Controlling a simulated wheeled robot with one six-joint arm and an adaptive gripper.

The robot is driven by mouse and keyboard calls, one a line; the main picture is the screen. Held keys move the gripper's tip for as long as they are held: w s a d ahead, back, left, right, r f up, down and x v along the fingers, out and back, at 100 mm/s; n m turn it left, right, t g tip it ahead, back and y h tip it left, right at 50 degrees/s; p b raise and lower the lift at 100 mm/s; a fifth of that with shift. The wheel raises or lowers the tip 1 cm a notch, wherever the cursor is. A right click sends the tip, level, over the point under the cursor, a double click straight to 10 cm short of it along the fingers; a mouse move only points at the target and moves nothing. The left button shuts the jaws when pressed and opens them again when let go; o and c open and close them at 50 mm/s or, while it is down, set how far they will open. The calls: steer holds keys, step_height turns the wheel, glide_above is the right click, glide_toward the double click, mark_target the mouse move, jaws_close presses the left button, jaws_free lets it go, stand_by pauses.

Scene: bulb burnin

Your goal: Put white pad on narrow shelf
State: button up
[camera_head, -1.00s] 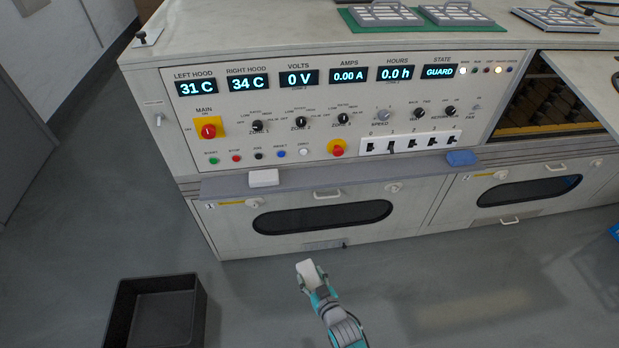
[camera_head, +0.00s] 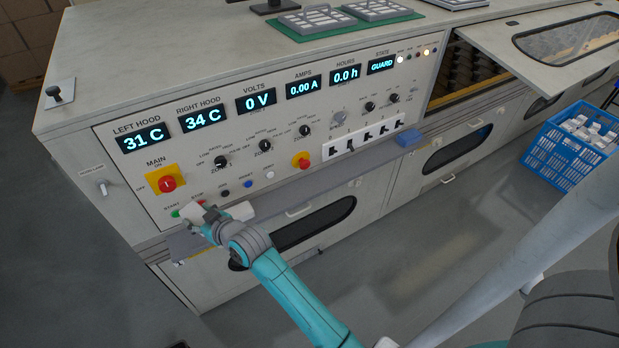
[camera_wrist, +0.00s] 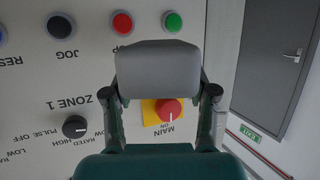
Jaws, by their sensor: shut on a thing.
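My gripper (camera_head: 207,218) is shut on a white pad (camera_head: 195,214), held in front of the lower left of the control panel. In the wrist view the held pad (camera_wrist: 170,68) looks grey and spans between the two fingers of my gripper (camera_wrist: 162,92). The narrow shelf (camera_head: 190,246) is the grey ledge below the panel buttons; my arm hides part of it. A second white block (camera_head: 240,210) shows just right of my gripper, at the shelf. I cannot tell whether the held pad touches the shelf.
The panel's red main knob (camera_head: 167,184) and the row of push buttons are close to my gripper. A blue crate (camera_head: 567,150) with white items stands on the floor at right.

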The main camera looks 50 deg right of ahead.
steer(key=shift+w+r, duration=0.55)
steer(key=shift+r, duration=0.15)
steer(key=shift+f, duration=5)
steer(key=shift+f, duration=0.35)
steer(key=shift+f, duration=0.1)
steer(key=o, duration=1.1)
steer(key=shift+f, duration=0.1)
